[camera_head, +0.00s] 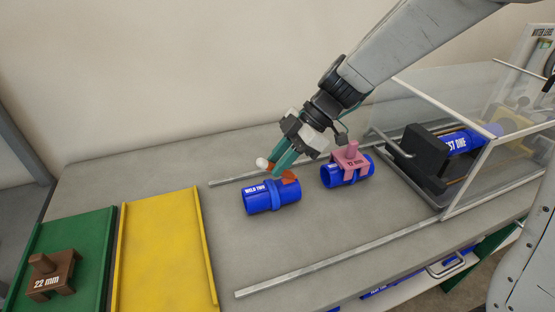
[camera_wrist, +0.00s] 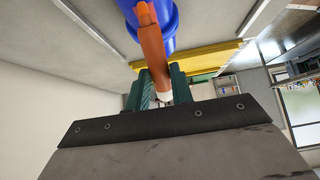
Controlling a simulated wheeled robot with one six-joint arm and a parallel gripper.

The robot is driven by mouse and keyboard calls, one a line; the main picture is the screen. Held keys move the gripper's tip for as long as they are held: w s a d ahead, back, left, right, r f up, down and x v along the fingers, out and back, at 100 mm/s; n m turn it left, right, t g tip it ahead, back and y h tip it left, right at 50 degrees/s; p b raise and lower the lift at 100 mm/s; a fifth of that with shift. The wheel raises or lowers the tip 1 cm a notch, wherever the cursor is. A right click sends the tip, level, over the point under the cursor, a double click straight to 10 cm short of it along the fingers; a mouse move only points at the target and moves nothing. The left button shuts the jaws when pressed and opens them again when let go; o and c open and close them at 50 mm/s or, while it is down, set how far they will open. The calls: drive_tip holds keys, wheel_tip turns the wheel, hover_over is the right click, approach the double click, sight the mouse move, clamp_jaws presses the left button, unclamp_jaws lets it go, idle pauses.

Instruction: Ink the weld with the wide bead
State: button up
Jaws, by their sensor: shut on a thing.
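My gripper (camera_head: 280,165) has green fingers and is shut on an orange marker-like stick with a white end (camera_head: 262,163). In the wrist view the orange stick (camera_wrist: 151,45) runs from between the fingers (camera_wrist: 160,88) to a blue pipe (camera_wrist: 172,18). That pipe, labelled WELD TWO (camera_head: 262,198), lies on the cart with a raised ring near its middle. The stick's orange part overlaps the pipe's top; I cannot tell if it touches. A second blue pipe (camera_head: 328,176) lies to the right, with a pink 12 mm gauge (camera_head: 351,157) straddling it.
A brown 22 mm gauge (camera_head: 52,272) stands on a green tray (camera_head: 100,240) at left. An empty yellow tray (camera_head: 165,250) is beside it. Metal rails (camera_head: 330,269) edge the pipes' area. A clear-walled enclosure (camera_head: 466,182) at right holds a black machine with another blue pipe.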

drive_tip(key=shift+a, duration=0.15)
drive_tip(key=shift+s+a, duration=0.15)
drive_tip(key=shift+a, duration=0.15)
drive_tip(key=shift+a, duration=0.2)
drive_tip(key=shift+s+a, duration=0.1)
drive_tip(key=shift+a, duration=0.2)
drive_tip(key=shift+d, duration=0.15)
drive_tip(key=shift+d, duration=0.4)
drive_tip(key=shift+w+d, duration=0.25)
drive_tip(key=shift+d, duration=0.1)
idle(0.3)
drive_tip(key=shift+s+a, duration=0.1)
drive_tip(key=shift+a, duration=0.25)
drive_tip(key=shift+s+a, duration=0.1)
drive_tip(key=shift+a, duration=0.15)
